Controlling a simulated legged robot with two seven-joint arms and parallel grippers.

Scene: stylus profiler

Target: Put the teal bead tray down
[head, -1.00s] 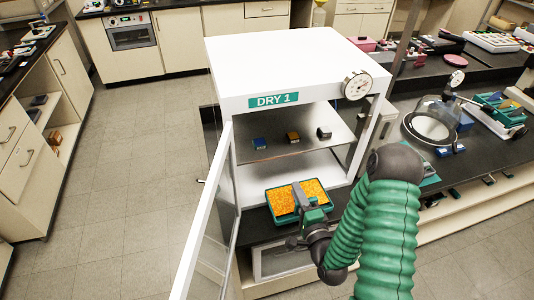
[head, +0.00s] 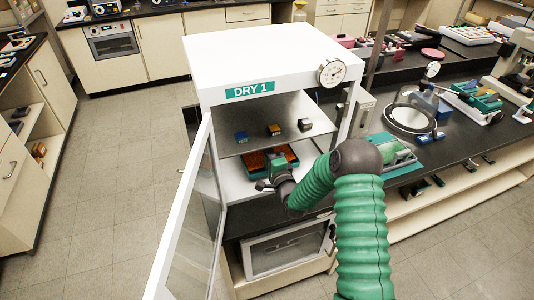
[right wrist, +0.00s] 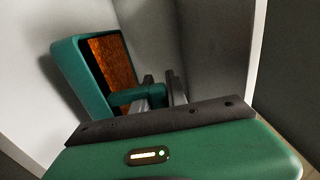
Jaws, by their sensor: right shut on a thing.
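The teal bead tray (head: 291,153), with orange beads in it, is inside the white drying cabinet labelled DRY 1, between the upper shelf and the white cabinet floor (head: 238,187). My right gripper (head: 275,168) is shut on the near middle of the tray. The right wrist view shows the tray (right wrist: 66,62) with its fingers (right wrist: 160,92) at the teal handle bar. The upper shelf and my gripper hide part of the tray. I cannot tell whether its underside touches the cabinet floor. My left gripper is out of view.
The cabinet (head: 262,58) has its glass door (head: 196,205) swung open at the left. Several small blocks, including a blue one (head: 241,137), sit on the upper shelf (head: 290,110). The black bench (head: 460,135) at the right holds a round glass-covered device (head: 410,118).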

